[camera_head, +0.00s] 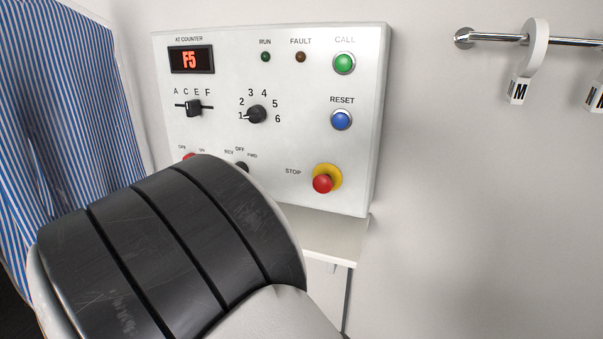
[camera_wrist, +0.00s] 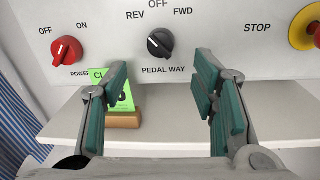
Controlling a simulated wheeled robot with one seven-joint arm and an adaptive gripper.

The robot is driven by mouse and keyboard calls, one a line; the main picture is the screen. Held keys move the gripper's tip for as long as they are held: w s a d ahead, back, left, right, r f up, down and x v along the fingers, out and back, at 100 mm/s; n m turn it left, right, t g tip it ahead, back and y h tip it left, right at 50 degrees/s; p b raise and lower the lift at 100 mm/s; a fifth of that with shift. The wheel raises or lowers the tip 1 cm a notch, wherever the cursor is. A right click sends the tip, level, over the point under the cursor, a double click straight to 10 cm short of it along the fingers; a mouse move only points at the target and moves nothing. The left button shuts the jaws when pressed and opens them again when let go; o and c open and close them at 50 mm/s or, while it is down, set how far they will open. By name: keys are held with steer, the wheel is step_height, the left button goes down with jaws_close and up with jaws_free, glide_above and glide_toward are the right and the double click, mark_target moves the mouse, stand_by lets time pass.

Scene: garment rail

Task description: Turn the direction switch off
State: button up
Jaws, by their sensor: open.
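The direction switch is a black round knob (camera_wrist: 160,43) under the labels REV, OFF and FWD, with PEDAL WAY printed below it. Its pale mark seems to point up and left, towards REV. In the head view the black knob (camera_head: 241,167) shows only at its top, the rest hidden behind my arm. My gripper (camera_wrist: 162,78) is open and empty, with its green-padded fingers spread below and either side of the knob in the wrist view. No contact with the knob is visible. In the head view my gripper is hidden by my arm.
A red power switch (camera_wrist: 67,50) is left of the knob, and a red stop button (camera_head: 323,183) on yellow is right. A green card (camera_wrist: 124,97) in a wooden holder (camera_wrist: 122,119) stands on the shelf (camera_wrist: 175,130) below. A striped garment (camera_head: 75,100) hangs at left.

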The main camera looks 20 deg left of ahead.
steer(key=w, duration=0.9)
steer(key=shift+a, duration=0.3)
steer(key=shift+c, duration=0.3)
steer(key=c, duration=1.1)
